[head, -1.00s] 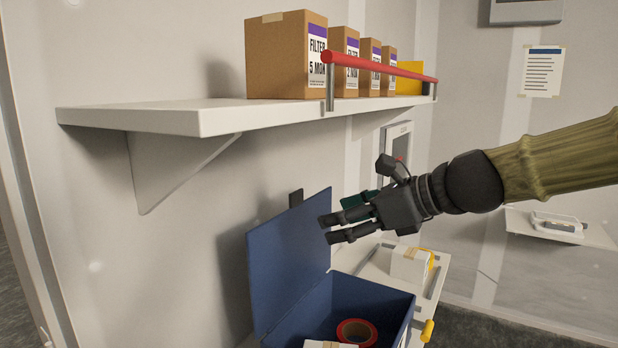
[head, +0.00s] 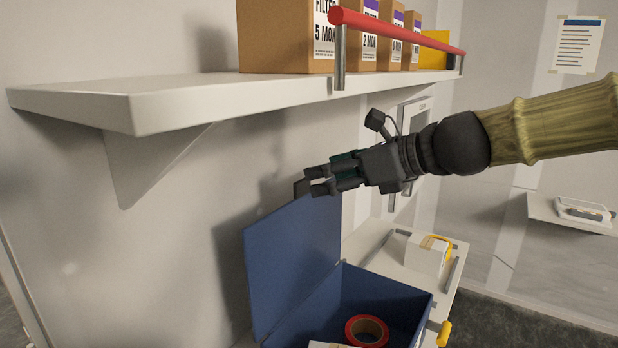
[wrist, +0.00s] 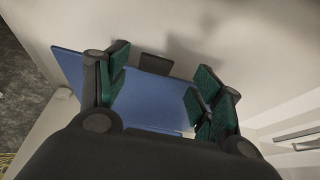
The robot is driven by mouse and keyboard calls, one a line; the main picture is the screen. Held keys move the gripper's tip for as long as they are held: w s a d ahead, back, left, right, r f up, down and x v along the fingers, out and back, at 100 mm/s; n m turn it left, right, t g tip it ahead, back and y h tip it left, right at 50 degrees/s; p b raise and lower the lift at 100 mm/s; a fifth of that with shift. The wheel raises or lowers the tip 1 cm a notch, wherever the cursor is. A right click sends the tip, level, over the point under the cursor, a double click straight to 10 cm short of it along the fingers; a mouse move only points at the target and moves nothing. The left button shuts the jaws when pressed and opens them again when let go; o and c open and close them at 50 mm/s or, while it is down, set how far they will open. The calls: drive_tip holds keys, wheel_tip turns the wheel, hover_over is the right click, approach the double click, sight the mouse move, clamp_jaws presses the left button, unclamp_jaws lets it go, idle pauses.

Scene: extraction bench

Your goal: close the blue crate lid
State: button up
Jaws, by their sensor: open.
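The blue crate (head: 408,309) stands open at the lower middle of the head view. Its blue lid (head: 292,255) is raised nearly upright on the left, near the wall, with a dark tab (head: 301,187) at its top edge. My gripper (head: 315,180) is open and empty at the lid's top edge, close to the tab; I cannot tell whether it touches. In the wrist view the lid (wrist: 150,103) and the tab (wrist: 156,64) show between and beyond the parted green-padded fingers (wrist: 160,88).
A red and tan tape roll (head: 367,331) lies in the crate. A white shelf (head: 190,100) with cartons (head: 285,35) and a red rail (head: 400,31) hangs above my gripper. A small white box (head: 427,254) stands on the bench behind the crate. The wall is close behind the lid.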

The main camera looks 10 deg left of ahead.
sight(304, 180)
drive_tip(key=shift+s+a, duration=0.15)
drive_tip(key=shift+a, duration=0.3)
drive_tip(key=x, duration=0.3)
drive_tip(key=shift+w+d+f, duration=0.1)
drive_tip(key=shift+w+d, duration=0.05)
drive_tip(key=shift+w, duration=0.1)
drive_tip(key=shift+a+f+p, duration=0.15)
drive_tip(key=shift+a+p, duration=0.15)
drive_tip(key=shift+a, duration=0.3)
drive_tip(key=shift+w+a+f, duration=0.15)
drive_tip(key=shift+w+a, duration=0.05)
drive_tip(key=shift+w, duration=0.05)
drive_tip(key=shift+s, duration=0.15)
drive_tip(key=c, duration=1.5)
drive_tip(key=shift+o, duration=0.2)
drive_tip(key=shift+d, duration=0.1)
